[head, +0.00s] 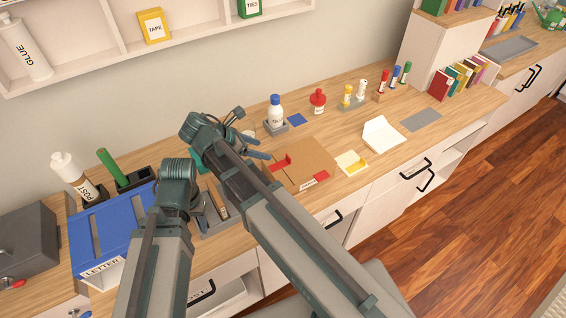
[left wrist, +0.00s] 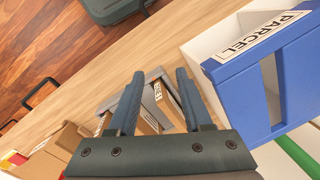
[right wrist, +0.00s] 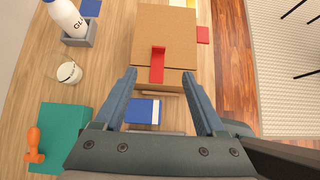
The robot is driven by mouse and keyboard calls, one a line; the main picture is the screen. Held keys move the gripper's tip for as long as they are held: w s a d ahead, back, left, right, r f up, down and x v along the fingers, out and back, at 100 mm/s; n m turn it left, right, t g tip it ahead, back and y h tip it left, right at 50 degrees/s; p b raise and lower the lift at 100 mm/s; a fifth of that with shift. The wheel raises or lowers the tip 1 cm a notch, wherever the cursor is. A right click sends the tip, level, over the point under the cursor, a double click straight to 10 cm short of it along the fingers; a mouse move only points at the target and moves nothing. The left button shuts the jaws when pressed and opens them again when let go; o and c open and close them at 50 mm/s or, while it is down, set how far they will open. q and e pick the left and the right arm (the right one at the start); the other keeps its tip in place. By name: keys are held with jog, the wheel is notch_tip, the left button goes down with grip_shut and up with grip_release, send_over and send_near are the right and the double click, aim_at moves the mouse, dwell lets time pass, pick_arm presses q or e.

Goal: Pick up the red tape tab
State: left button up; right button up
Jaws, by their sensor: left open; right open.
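The red tape tab (right wrist: 157,65) stands up from the near part of a brown cardboard box (right wrist: 165,28) in the right wrist view. In the head view the tab (head: 281,163) is on the box's left part. My right gripper (right wrist: 160,74) is open, its fingertips on either side of the tab in the picture; I cannot tell how far above it they are. In the head view the right gripper (head: 260,147) is just left of the box. My left gripper (left wrist: 156,78) is open over a grey organizer (left wrist: 158,100) holding brown pieces. Its fingers are hidden in the head view.
A glue bottle (head: 275,112) in a grey holder and a red-capped bottle (head: 318,100) stand behind the box. A yellow-and-white pad (head: 350,163) lies right of it. A blue letter tray (head: 103,235) stands left.

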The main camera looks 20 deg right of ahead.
pick_arm(q)
notch_tip(320, 180, down, 6)
jog(key=b, duration=0.5)
jog(key=shift+r+b, duration=0.15)
jog(key=shift+b, duration=0.2)
pick_arm(e)
send_near(288, 158)
jog(key=shift+x, duration=1.2)
pick_arm(q)
jog(key=shift+f, duration=0.2)
pick_arm(e)
jog(key=shift+d+f, duration=0.25)
jog(key=shift+d, duration=0.15)
pick_arm(q)
notch_tip(288, 158, down, 4)
jog(key=b, duration=0.4)
pick_arm(e)
jog(key=x, duration=0.5)
jog(key=shift+w+f, duration=0.1)
jog(key=shift+f, duration=0.1)
pick_arm(q)
jog(key=shift+r, duration=0.15)
pick_arm(e)
jog(key=shift+r, duration=0.1)
jog(key=shift+c, duration=0.3)
grip_shut()
